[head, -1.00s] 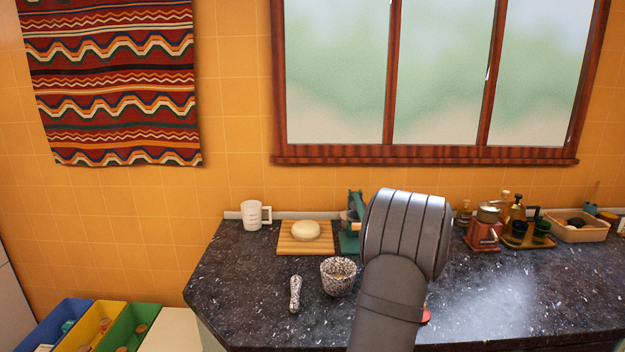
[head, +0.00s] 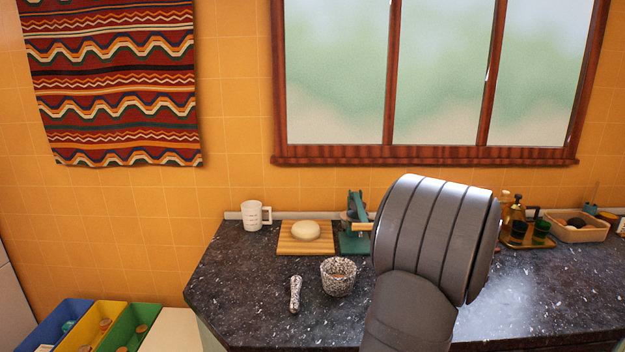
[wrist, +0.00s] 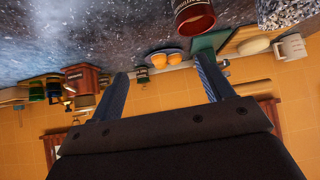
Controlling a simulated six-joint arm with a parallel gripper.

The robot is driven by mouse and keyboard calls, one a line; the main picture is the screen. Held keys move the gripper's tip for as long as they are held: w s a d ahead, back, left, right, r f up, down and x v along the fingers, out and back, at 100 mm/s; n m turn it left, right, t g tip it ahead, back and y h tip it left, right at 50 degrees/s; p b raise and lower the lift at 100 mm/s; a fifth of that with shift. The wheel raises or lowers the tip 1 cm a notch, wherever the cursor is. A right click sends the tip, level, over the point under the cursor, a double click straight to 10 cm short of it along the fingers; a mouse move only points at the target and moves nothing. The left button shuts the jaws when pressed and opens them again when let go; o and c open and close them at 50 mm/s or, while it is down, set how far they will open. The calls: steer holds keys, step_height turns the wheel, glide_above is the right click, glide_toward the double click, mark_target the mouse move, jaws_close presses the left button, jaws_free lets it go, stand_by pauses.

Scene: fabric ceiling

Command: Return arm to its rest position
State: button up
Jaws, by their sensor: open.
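My arm (head: 435,245) rises in front of the counter in the head view, its grey rounded joint covering part of the worktop. The gripper itself does not show there. In the wrist view, which is upside down, my gripper (wrist: 164,86) has its two fingers wide apart with nothing between them. It points over the counter toward the tiled wall.
The dark speckled counter (head: 240,290) holds a mortar (head: 338,276), a pestle (head: 295,294), dough (head: 305,230) on a board, a white mug (head: 252,215) and a green press (head: 352,240). A red can (wrist: 193,17) shows in the wrist view. Bottles (head: 516,212) stand right.

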steer(key=w+a+f+n+g+y, duration=0.1)
steer(key=w+a+n+y, duration=0.1)
steer(key=a, duration=0.3)
steer(key=w+a+f+n+g+y, duration=0.1)
steer(key=w+a+f+n+y, duration=0.1)
steer(key=a+n, duration=0.2)
steer(key=w+a+f+n+y, duration=0.2)
steer(key=a+n, duration=0.1)
steer(key=a, duration=0.4)
steer(key=shift+w+g, duration=0.35)
steer(key=shift+g, duration=0.05)
stand_by(0.6)
